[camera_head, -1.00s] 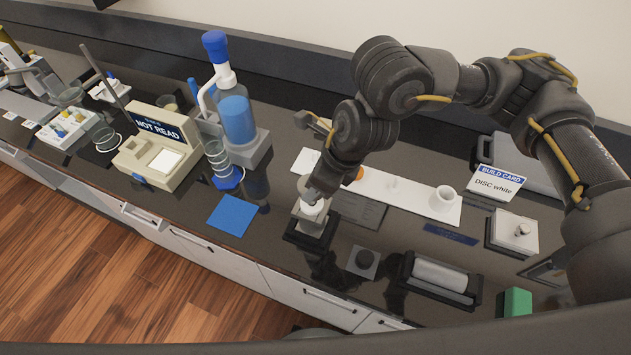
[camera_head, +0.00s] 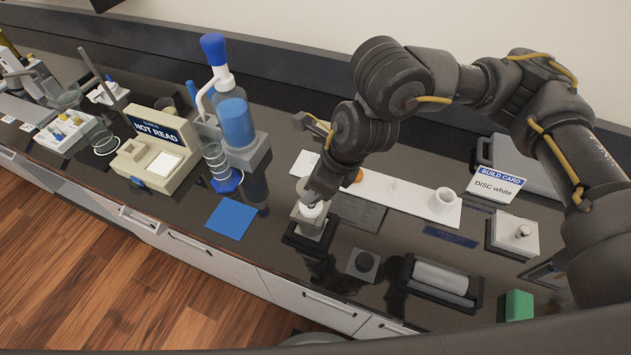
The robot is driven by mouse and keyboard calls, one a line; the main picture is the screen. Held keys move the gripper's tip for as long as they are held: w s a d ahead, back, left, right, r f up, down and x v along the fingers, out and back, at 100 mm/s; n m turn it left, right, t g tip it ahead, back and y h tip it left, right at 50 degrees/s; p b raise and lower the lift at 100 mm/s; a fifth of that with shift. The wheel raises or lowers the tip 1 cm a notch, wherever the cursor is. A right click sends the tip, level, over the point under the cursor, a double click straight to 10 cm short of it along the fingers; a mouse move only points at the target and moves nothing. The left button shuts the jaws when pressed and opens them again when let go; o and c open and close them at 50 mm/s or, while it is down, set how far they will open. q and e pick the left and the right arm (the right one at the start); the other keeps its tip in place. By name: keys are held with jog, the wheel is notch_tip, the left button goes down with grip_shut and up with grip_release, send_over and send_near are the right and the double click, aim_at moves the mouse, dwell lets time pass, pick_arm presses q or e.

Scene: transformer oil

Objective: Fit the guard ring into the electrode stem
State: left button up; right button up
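My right gripper (camera_head: 313,197) points down over a clear square cell (camera_head: 309,229) on a black base, left of the dark mat. A small round white piece (camera_head: 312,210) shows right at its fingertips. I cannot tell whether the fingers grip this piece or only touch it, nor whether it is the guard ring or the electrode stem. A white ring-like cup (camera_head: 445,199) stands on the right end of the long white strip (camera_head: 419,198). An orange piece (camera_head: 358,174) and a small white peg (camera_head: 394,185) are also on the strip. My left gripper is out of view.
A blue-liquid bottle (camera_head: 236,118), a beige meter reading NOT READ (camera_head: 157,131) and a blue mat (camera_head: 231,215) are at left. A build card reading DISC white (camera_head: 497,184) stands at right.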

jog(key=shift+b, duration=0.6)
dwell(0.7)
jog(key=shift+f+b, duration=2.5)
jog(key=o, duration=1.1)
jog(key=shift+o, duration=0.2)
jog(key=shift+r, duration=0.1)
jog(key=b+v, duration=0.2)
jog(key=v, duration=0.8)
jog(key=shift+r, duration=0.35)
jog(key=shift+d, duration=0.15)
